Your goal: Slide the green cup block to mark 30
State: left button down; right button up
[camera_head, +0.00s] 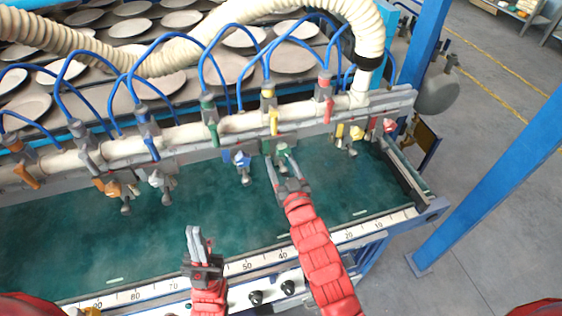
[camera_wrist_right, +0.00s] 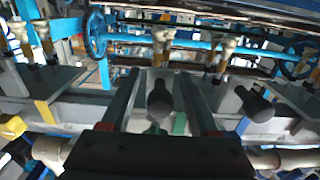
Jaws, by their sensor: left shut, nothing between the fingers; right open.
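The green cup block (camera_head: 283,149) hangs on the rail over the teal belt, between the blue and yellow blocks. My right gripper (camera_head: 279,161) is open, with its fingers at the green block. In the right wrist view, a dark round knob (camera_wrist_right: 159,98) stands between the two open fingers, with a bit of green (camera_wrist_right: 154,129) below it. Contact cannot be told. My left gripper (camera_head: 194,234) is shut and empty, above the front edge. The scale (camera_head: 315,246) runs along the front edge; 40 and 20 are readable, and my right arm covers the place between them.
A blue block (camera_head: 241,160) hangs left of the green one; yellow (camera_head: 356,132) and red (camera_head: 389,126) blocks hang to the right. White (camera_head: 157,180) and orange (camera_head: 106,186) blocks are further left. Blue hoses (camera_head: 205,60) arch above. The teal belt (camera_head: 75,235) is bare.

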grip_shut()
dwell(1.4)
